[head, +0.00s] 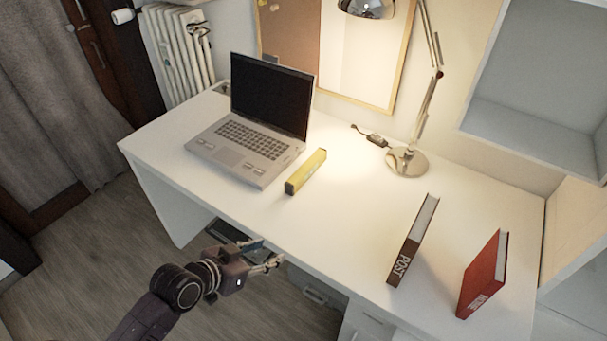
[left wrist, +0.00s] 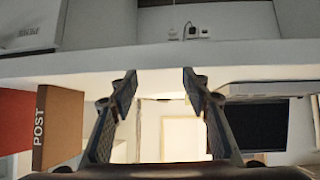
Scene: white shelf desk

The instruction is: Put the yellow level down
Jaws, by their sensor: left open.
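The yellow level (head: 308,170), a bar with a dark near end, rests on the white desk just right of the laptop. Nothing holds it. I cannot make it out in the left wrist view. My left gripper (head: 271,250) is open and empty in front of the desk's front edge, nearer to me than the level and apart from it. Its two spread fingers also show in the left wrist view (left wrist: 159,74), with nothing between them. My right gripper is not in view.
On the white desk (head: 340,235) stand an open laptop (head: 250,140), a lamp (head: 407,160), a brown POST book (head: 413,240) and a red book (head: 483,275). Shelves (head: 530,90) rise at the right. The desk between level and brown book is clear.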

